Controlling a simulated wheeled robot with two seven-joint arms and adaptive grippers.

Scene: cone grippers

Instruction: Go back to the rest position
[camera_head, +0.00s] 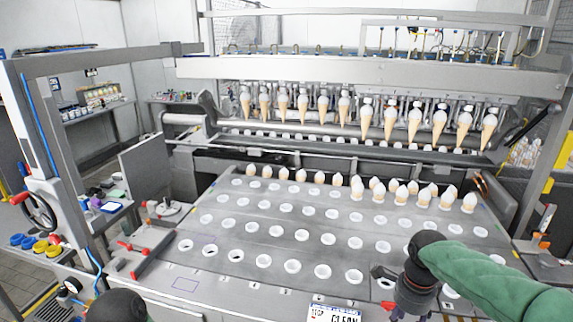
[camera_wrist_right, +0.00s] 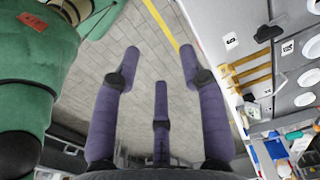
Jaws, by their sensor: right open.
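My right gripper (camera_head: 388,290) is over the front right part of the machine's plate in the head view, with its green arm coming in from the right. In the right wrist view the same gripper (camera_wrist_right: 160,62) has its purple fingers spread apart, with nothing between them and grey floor tiles beyond. My left gripper is not in view; only a dark rounded part of my left arm shows at the bottom left of the head view.
The metal plate (camera_head: 215,262) has rows of round holes, with several cones standing at its back. More cones (camera_head: 415,122) hang in a row beneath the machine's bar. A frame with a handwheel (camera_head: 38,210) stands at the left. Tiled floor (camera_wrist_right: 145,110) lies below my right gripper.

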